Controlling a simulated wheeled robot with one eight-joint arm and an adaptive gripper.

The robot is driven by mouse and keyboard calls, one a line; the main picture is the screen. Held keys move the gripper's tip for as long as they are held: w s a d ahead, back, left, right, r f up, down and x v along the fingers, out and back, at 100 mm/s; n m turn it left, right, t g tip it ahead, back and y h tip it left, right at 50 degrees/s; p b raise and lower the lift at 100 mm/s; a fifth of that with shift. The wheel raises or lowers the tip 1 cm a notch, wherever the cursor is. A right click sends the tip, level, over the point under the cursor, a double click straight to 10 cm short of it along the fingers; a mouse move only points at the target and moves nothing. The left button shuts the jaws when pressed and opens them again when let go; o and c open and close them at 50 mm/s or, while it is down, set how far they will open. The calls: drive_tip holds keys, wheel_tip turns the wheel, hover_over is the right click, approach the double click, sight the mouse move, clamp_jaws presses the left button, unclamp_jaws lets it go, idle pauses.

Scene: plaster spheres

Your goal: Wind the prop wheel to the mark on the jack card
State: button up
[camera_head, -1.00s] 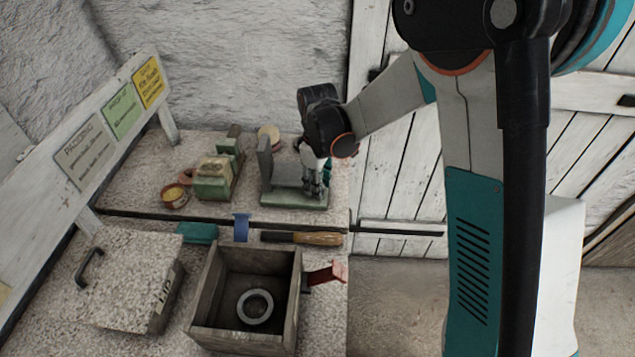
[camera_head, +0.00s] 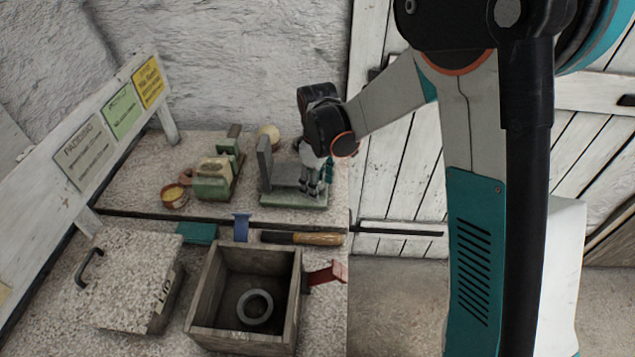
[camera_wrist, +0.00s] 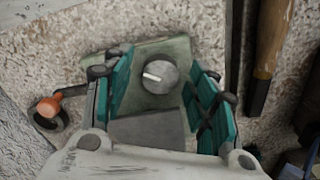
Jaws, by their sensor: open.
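The prop wheel is a grey round knob (camera_wrist: 158,74) with a white pointer line on top, seen in the wrist view. In the head view my gripper (camera_head: 315,184) hides the knob. A green card (camera_head: 122,111) hangs between a grey and a yellow card; their writing is too small to read surely.
An open wooden box (camera_head: 201,300) holding a grey ring (camera_head: 255,306) stands in front. A lidded speckled box (camera_head: 130,275) is left of it. A wooden-handled tool (camera_head: 318,239) lies between box and jack. A green block device (camera_head: 214,180) stands left of the jack.

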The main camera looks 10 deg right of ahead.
wheel_tip(320, 180, up, 12)
idle(0.4)
drive_tip(key=shift+f, duration=0.1)
